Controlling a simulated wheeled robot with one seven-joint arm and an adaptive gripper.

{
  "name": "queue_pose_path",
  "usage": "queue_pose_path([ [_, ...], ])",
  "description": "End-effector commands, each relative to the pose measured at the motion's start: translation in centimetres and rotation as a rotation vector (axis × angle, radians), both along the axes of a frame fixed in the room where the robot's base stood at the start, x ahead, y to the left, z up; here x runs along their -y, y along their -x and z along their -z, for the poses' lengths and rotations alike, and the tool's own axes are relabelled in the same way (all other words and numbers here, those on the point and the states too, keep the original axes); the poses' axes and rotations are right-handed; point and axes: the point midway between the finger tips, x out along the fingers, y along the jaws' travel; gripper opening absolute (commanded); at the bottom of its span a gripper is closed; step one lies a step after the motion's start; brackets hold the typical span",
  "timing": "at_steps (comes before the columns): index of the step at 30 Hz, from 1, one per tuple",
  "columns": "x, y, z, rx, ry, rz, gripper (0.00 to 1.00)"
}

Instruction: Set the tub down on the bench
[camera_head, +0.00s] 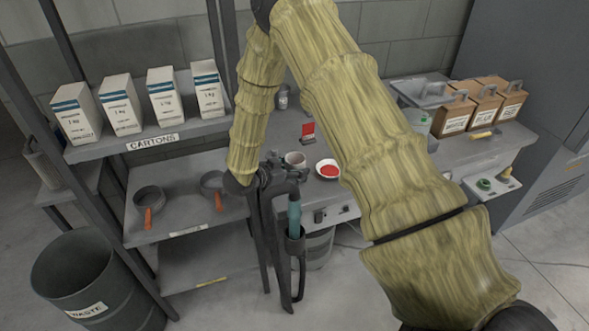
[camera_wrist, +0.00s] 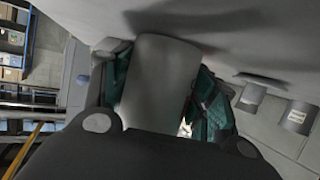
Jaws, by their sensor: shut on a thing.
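The tub (camera_wrist: 160,85) is a plain grey, smooth-sided cylinder in the middle of the wrist view. My gripper (camera_head: 294,225) is shut on it, with a teal-padded finger on each side. In the head view my gripper hangs near the front edge of the bench (camera_head: 395,165), and my arm covers much of the bench top. A grey cylinder (camera_head: 318,250) shows beside my gripper there; I cannot tell whether it is the tub or a bin below. The tub's base and any contact are hidden.
A shelf of cartons (camera_head: 140,105), pans (camera_head: 149,198) and a waste drum (camera_head: 88,280) are at left.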

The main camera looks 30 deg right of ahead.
Motion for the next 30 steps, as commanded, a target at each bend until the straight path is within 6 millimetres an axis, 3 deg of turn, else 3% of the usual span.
queue_pose_path([
  [10,0.0,0.0,0.3,0.000,0.001,0.000,0.43],
  [11,0.0,0.0,0.2,0.000,0.000,0.000,0.64],
  [12,0.0,0.0,0.2,0.000,0.000,0.000,0.67],
  [24,-0.1,0.0,-0.2,0.001,0.000,-0.001,0.67],
  [30,-2.4,0.3,-1.0,0.002,0.000,-0.001,0.67],
])
